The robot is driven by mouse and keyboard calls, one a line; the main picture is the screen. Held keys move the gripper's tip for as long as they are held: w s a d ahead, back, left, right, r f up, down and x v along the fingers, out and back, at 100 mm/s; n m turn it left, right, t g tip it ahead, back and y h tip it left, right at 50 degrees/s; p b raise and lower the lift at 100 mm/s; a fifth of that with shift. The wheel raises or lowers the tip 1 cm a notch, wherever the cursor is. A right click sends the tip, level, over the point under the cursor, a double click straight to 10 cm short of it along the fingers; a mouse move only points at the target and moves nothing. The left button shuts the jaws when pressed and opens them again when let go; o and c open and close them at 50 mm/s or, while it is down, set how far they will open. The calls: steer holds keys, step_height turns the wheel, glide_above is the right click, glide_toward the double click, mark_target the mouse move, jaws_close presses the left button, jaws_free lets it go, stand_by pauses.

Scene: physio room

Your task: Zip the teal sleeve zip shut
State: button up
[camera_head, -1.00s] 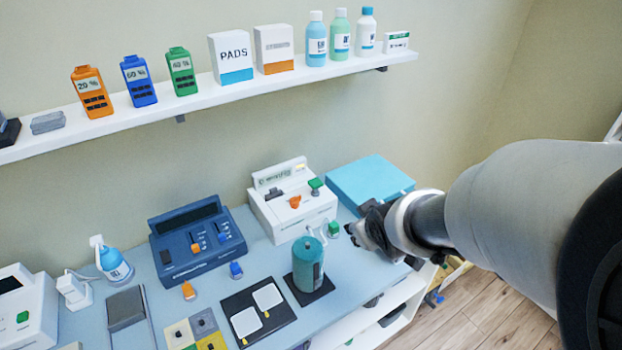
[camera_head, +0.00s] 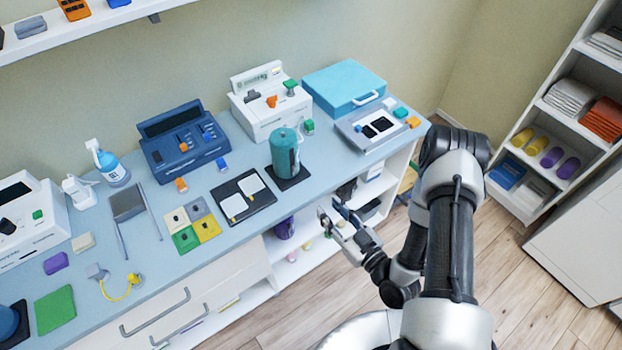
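The teal sleeve (camera_head: 284,150) is an upright cylinder near the front edge of the table. It stands on a dark square mat (camera_head: 291,181). A small dark detail shows on its right side, but I cannot make out the zip or how far it is closed. My gripper (camera_head: 333,211) is in front of the table edge, to the lower right of the sleeve and apart from it. Its two fingers look spread, with nothing between them.
A white device (camera_head: 268,112) and a teal case (camera_head: 344,82) stand behind the sleeve. A black tray with two white pads (camera_head: 243,197) lies to its left. A grey panel (camera_head: 378,131) lies to its right. Open floor (camera_head: 520,280) shows right of my arm.

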mark_target(296, 169)
steer(key=shift+m+t, duration=0.3)
steer(key=shift+m, duration=0.1)
steer(key=b+x, duration=0.1)
steer(key=x, duration=1.5)
steer(key=shift+b, duration=0.4)
steer(key=shift+f, duration=0.1)
steer(key=shift+c, duration=0.5)
jaws_close()
